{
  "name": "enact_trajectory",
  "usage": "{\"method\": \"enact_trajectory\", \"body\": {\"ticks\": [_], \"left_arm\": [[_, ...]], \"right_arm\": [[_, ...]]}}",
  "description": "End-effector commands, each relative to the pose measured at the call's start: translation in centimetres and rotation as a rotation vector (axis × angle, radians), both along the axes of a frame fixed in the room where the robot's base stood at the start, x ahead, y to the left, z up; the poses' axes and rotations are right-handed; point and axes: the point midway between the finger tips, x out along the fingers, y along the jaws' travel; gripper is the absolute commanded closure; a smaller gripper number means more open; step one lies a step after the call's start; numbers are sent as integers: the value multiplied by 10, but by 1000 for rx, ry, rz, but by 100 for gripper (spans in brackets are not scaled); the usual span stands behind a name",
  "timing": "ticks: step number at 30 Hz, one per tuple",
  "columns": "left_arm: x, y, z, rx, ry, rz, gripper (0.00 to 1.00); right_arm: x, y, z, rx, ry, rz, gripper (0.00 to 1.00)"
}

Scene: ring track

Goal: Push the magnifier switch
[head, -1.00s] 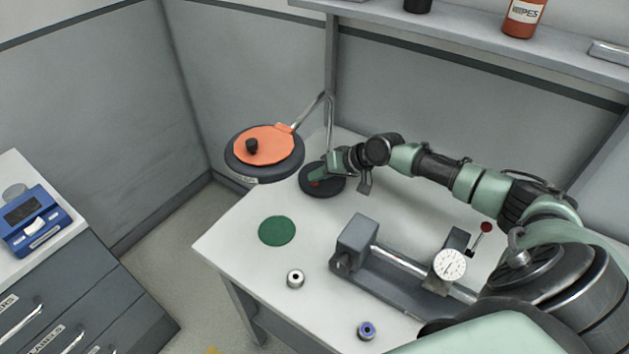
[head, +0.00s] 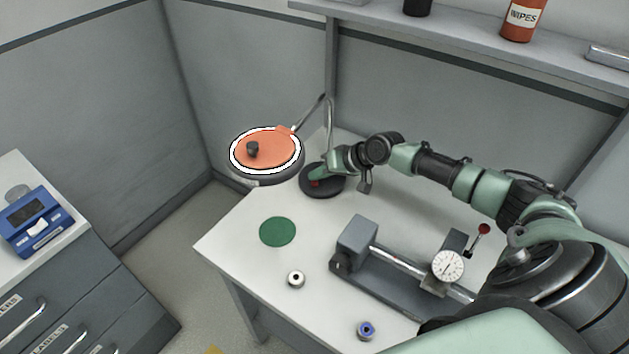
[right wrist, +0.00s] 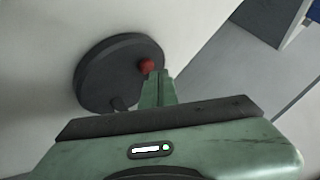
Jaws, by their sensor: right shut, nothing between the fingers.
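The magnifier has an orange round head (head: 268,147) with a black knob, and a white ring around it is lit. Its jointed arm rises from a dark round base (head: 322,190) at the back left of the table. A red switch (head: 315,183) sits on that base, and it also shows in the right wrist view (right wrist: 146,65). My right gripper (head: 318,174) is shut and empty, its fingertips at the red switch. They appear to touch it. In the right wrist view the fingertips (right wrist: 158,75) overlap the switch's edge. My left gripper is not in view.
A grey fixture with a dial gauge (head: 448,266) stands at the right. A blue device (head: 36,222) sits on the left cabinet.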

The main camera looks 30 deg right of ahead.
Motion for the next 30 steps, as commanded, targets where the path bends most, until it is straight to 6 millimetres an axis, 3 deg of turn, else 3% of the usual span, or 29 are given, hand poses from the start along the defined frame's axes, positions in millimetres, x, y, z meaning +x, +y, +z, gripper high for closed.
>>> {"method": "enact_trajectory", "body": {"ticks": [18,30], "left_arm": [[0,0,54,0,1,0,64],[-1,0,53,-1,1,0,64]], "right_arm": [[0,0,60,1,-1,0,100],[0,0,59,1,-1,0,100]]}}
